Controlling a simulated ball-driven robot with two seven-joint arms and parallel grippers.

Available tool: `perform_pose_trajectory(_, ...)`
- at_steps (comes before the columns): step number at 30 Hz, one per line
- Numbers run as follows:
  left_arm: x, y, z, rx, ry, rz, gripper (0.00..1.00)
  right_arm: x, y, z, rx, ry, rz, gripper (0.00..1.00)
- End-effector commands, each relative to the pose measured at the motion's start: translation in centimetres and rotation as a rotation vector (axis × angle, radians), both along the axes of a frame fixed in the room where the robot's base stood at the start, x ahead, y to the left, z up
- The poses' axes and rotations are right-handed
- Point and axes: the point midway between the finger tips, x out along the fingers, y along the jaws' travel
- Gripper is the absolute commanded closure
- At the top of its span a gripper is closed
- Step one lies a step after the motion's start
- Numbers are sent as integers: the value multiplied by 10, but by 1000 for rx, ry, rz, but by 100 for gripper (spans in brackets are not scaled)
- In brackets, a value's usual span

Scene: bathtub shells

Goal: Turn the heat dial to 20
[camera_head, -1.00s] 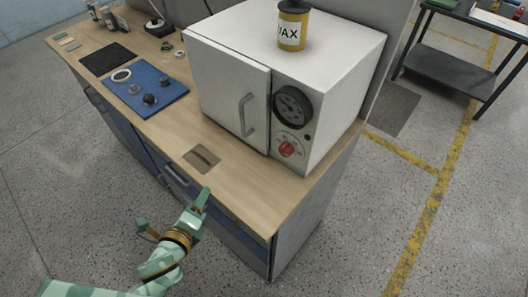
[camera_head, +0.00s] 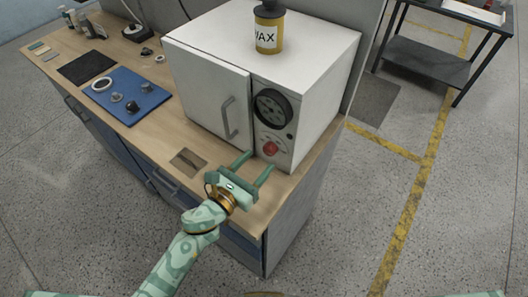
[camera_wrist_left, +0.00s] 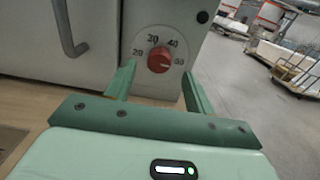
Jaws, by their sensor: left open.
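The red heat dial (camera_head: 271,148) is on the lower front of the white oven (camera_head: 208,80), below a black round gauge (camera_head: 272,108). In the left wrist view the dial (camera_wrist_left: 159,60) shows close up, with the numbers 20, 30, 40 and 50 around it. I cannot tell for sure which number it points to. My left gripper (camera_head: 256,164) is open and empty in front of the dial. In the wrist view its fingers stand to the left and right of the dial's lower part, with no clear contact. My right gripper is out of view.
The oven's closed door has a grey handle (camera_head: 230,117). A wax tin (camera_head: 268,30) stands on top. The wooden bench (camera_head: 150,140) holds a blue panel with knobs (camera_head: 128,95) and a brown plate (camera_head: 186,161). A dark side table (camera_head: 428,68) stands at the right.

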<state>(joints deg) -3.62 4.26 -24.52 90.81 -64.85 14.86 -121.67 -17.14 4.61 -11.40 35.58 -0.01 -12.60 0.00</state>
Motion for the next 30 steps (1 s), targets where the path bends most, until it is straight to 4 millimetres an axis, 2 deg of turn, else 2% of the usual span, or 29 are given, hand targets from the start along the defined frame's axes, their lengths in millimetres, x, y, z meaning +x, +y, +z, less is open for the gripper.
perform_pose_trajectory(3,18,-13,0,-1,0,0,46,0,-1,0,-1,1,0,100)
perform_pose_trajectory(6,27,-19,-1,-1,1,1,46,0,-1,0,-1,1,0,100)
perform_pose_trajectory(17,33,-24,-1,0,1,0,46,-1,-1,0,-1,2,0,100)
perform_pose_trajectory(18,33,-24,-1,0,1,1,49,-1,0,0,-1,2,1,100)
perform_pose_trajectory(21,33,-24,-1,0,1,1,77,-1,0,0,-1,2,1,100)
perform_pose_trajectory(23,33,-24,-1,0,1,1,91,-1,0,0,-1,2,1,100)
perform_pose_trajectory(30,33,-23,-1,-9,8,1,91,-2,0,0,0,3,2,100)
